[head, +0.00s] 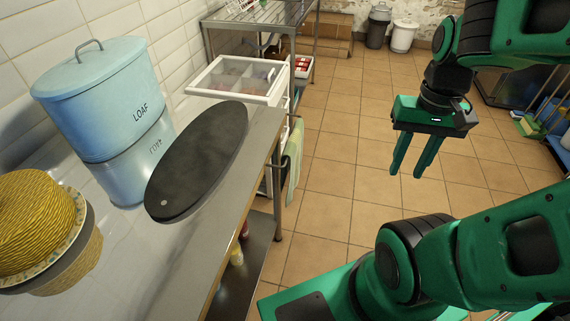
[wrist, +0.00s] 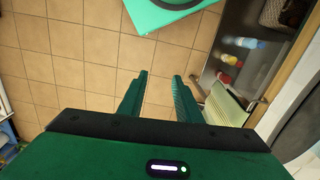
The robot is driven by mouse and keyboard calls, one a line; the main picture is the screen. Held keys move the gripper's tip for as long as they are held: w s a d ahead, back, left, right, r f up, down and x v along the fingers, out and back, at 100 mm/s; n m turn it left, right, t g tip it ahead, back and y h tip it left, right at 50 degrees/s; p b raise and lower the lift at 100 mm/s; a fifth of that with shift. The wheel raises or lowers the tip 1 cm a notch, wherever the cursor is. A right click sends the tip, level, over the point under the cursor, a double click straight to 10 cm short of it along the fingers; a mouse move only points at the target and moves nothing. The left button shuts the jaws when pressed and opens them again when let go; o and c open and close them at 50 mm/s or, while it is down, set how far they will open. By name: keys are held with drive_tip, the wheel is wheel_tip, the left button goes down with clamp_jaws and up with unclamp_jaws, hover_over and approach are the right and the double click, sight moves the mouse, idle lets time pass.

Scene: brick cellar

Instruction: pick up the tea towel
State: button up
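A pale green tea towel (head: 293,158) hangs at the side of the steel counter, near its far end, in the head view. In the wrist view, the towel (wrist: 222,104) shows to the right of the fingers. My gripper (head: 406,173) is over the tiled floor, to the right of the towel and apart from it, with its fingers pointing down. In the wrist view, the gripper (wrist: 160,77) has a clear gap between its fingers and holds nothing.
The steel counter (head: 221,187) holds a blue loaf bin (head: 98,100), a dark oval board (head: 197,160) and a yellow woven item (head: 36,220). A white drawer unit (head: 240,80) stands beyond it. Bottles (wrist: 228,60) sit on the lower shelf. The tiled floor (head: 335,180) between is clear.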

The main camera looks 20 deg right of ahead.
drive_tip(key=o, duration=0.8)
drive_tip(key=shift+s+r, duration=0.25)
drive_tip(key=shift+s, duration=0.05)
drive_tip(key=w+a+f, duration=0.1)
drive_tip(key=w+a, duration=0.2)
drive_tip(key=w, duration=0.4)
drive_tip(key=w+a+f, duration=0.1)
drive_tip(key=w+a, duration=0.1)
drive_tip(key=w, duration=0.5)
drive_tip(key=w+a+f, duration=0.5)
drive_tip(key=w+a, duration=0.5)
drive_tip(key=a, duration=0.2)
drive_tip(key=shift+n, duration=0.3)
drive_tip(key=shift+w+d+f, duration=0.1)
drive_tip(key=shift+d+f, duration=0.05)
drive_tip(key=shift+f, duration=2.35)
drive_tip(key=shift+w+d+f, duration=0.1)
drive_tip(key=shift+d+f, duration=0.05)
drive_tip(key=shift+f, duration=2.35)
drive_tip(key=shift+f, duration=0.2)
drive_tip(key=shift+f, duration=1.3)
